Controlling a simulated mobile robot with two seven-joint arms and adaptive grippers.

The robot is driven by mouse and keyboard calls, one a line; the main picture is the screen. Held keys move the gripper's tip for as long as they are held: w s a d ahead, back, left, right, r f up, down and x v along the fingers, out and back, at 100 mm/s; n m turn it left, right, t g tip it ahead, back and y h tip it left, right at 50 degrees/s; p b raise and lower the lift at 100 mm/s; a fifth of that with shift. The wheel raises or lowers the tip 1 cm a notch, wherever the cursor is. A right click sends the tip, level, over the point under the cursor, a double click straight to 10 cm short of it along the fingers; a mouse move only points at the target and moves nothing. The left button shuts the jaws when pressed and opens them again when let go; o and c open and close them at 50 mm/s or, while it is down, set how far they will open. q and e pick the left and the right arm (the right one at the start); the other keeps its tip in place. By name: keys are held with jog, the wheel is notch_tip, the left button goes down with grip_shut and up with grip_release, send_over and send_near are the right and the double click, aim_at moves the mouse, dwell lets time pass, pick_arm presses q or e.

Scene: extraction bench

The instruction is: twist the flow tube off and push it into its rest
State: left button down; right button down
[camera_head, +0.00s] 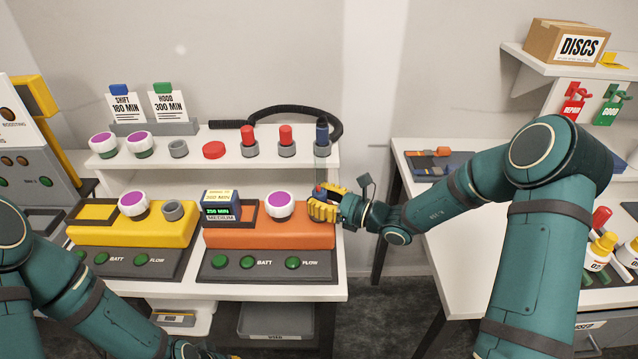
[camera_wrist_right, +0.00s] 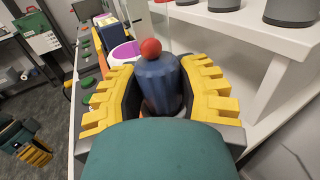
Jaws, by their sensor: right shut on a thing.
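My right gripper (camera_head: 322,205) is at the right end of the orange unit (camera_head: 262,228). It is shut on the blue base of the flow tube (camera_wrist_right: 158,85). In the right wrist view the yellow fingers (camera_wrist_right: 158,100) close around both sides of the blue body, and a red ball (camera_wrist_right: 151,47) shows at its top. In the head view a faint clear tube (camera_head: 320,168) rises upright above the fingers. The fingers hide where the tube meets the unit; I cannot tell whether it is seated. My left gripper (camera_wrist_right: 35,152) is low at the left, away from the unit; its jaw opening is unclear.
Grey holders on the shelf (camera_head: 220,160) carry two red pieces (camera_head: 249,135) and a blue-topped piece (camera_head: 321,132); another grey holder (camera_head: 178,148) looks empty. A black hose (camera_head: 290,108) curves behind them. The yellow unit (camera_head: 130,230) stands left. The shelf edge is close above the right gripper.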

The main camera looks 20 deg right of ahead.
jog(key=n+g+y+p, duration=0.1)
jog(key=n+g+y, duration=0.2)
jog(key=g, duration=0.1)
jog(key=shift+f, duration=0.1)
jog(key=shift+s+f+n+g+y, duration=0.15)
jog(key=shift+n+g+y, duration=0.45)
jog(key=shift+n+g, duration=1)
jog(key=shift+m, duration=0.3)
jog(key=c, duration=0.5)
grip_release()
